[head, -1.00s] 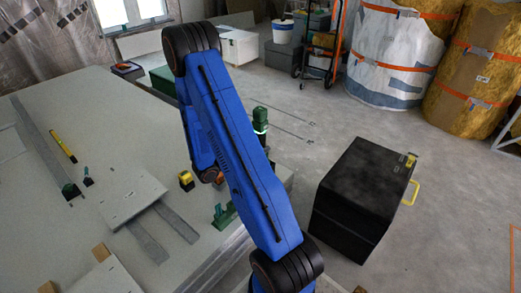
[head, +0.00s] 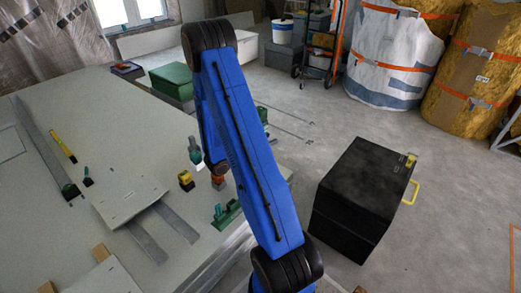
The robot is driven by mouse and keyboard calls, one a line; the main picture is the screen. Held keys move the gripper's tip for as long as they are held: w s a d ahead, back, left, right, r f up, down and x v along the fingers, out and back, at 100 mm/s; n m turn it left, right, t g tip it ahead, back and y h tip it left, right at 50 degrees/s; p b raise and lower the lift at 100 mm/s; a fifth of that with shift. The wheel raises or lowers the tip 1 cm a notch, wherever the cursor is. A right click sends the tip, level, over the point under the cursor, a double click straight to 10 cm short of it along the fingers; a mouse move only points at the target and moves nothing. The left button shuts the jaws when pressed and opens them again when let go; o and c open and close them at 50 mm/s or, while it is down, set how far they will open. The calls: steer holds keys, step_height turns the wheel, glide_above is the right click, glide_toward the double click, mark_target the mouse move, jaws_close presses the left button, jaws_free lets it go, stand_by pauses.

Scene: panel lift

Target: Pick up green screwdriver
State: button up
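A small tool with a green part (head: 87,175) lies on the left part of the large pale panel table (head: 130,110). It may be the green screwdriver, but it is too small to be sure. A green tool (head: 226,212) lies near the table's right edge, partly beside my arm. My blue arm crosses the middle of the view and hides part of the table. My gripper does not show; it seems to be behind the arm.
A yellow-and-black item (head: 186,180) and an orange item (head: 218,183) sit near the arm. A yellow level-like tool (head: 63,147), a metal strip (head: 45,145) and a pale board (head: 125,199) lie at left. A black box (head: 362,200) stands on the floor at right.

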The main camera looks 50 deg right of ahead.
mark_target(267, 121)
jaws_close()
steer(key=shift+r, duration=0.1)
steer(key=shift+r, duration=4.95)
